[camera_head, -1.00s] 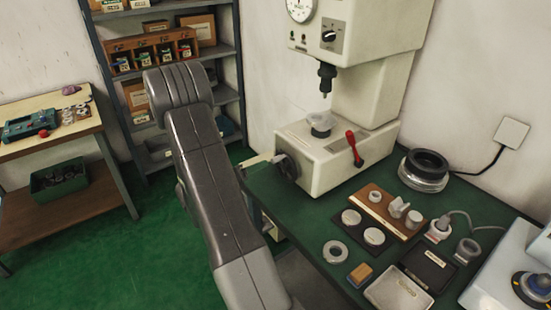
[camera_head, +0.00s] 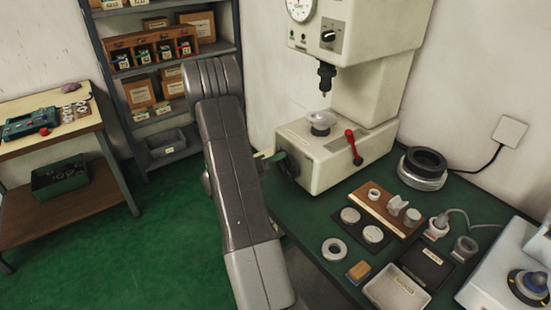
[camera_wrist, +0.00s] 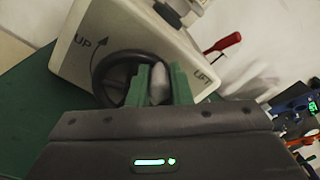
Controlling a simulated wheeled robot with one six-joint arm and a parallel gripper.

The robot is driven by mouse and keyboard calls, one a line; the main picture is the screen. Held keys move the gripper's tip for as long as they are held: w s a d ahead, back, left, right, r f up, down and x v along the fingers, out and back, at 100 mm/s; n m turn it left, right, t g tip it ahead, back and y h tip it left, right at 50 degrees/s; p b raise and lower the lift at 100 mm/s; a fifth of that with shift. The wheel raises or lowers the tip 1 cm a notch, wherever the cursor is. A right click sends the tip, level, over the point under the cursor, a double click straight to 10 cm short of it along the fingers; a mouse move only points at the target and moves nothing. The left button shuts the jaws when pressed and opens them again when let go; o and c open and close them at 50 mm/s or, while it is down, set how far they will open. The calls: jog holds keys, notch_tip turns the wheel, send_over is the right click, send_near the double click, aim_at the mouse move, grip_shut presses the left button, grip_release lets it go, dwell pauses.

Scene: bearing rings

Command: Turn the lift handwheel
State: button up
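The lift handwheel (camera_wrist: 113,78) is a dark ring on the side of the cream press base (camera_wrist: 142,30), marked UP with a curved arrow and LIFT. In the wrist view, my gripper (camera_wrist: 158,78) has its two green fingers either side of the wheel's grey knob (camera_wrist: 158,88), which fills the gap; they look shut on it. A pale dish (camera_head: 320,120) sits on the press base, below the dark spindle (camera_head: 326,76).
A red lever (camera_head: 353,146) stands on the front of the press base. The green bench (camera_head: 322,215) holds rings, trays and a wooden block (camera_head: 379,208). A shelf (camera_head: 165,75) and a side table (camera_head: 40,108) stand to the left. The floor between is clear.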

grip_shut()
jog(key=shift+d+f+m+b, duration=0.1)
jog(key=shift+f+m+b, duration=0.05)
jog(key=shift+m+b, duration=0.2)
